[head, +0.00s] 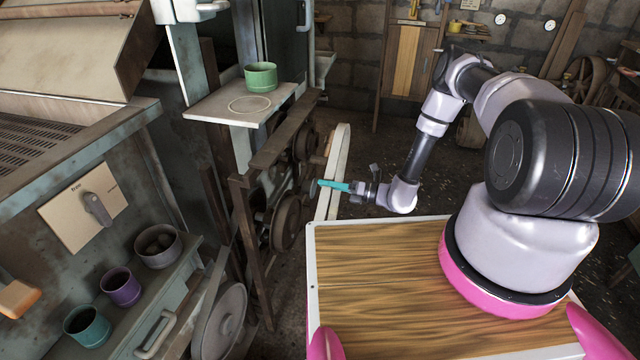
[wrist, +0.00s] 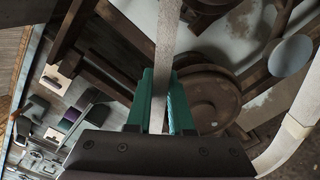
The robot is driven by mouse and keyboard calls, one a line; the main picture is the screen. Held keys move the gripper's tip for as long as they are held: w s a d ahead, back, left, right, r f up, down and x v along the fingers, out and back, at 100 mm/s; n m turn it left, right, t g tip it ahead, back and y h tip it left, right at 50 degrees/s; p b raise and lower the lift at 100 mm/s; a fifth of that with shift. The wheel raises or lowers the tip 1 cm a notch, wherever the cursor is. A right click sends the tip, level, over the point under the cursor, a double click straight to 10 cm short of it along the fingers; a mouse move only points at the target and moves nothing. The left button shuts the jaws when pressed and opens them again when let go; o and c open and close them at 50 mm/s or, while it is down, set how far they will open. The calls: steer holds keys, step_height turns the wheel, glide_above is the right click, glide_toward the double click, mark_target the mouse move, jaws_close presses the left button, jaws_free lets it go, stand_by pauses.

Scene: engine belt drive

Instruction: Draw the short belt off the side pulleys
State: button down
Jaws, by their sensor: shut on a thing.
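The short belt (head: 338,150) is a pale, narrow band standing as a tall loop on the near right side of the pulleys in the head view. My gripper (head: 322,183), with teal fingers, is shut on one strand of it. In the wrist view that strand (wrist: 168,35) runs down between the fingertips (wrist: 161,78), and another pale strand (wrist: 298,125) curves at the right. A brown side pulley (head: 287,222) lies left of the belt; it also shows behind the fingers in the wrist view (wrist: 212,100). I cannot tell whether the belt touches any pulley.
A wooden-topped surface with a white rim (head: 312,290) lies below my arm. A ledge (head: 205,107) with a green cup (head: 261,76) stands above the pulleys. Brown frame bars (head: 247,225) run close left of the belt. Dark floor is open behind my arm.

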steer(key=shift+v, duration=2.9)
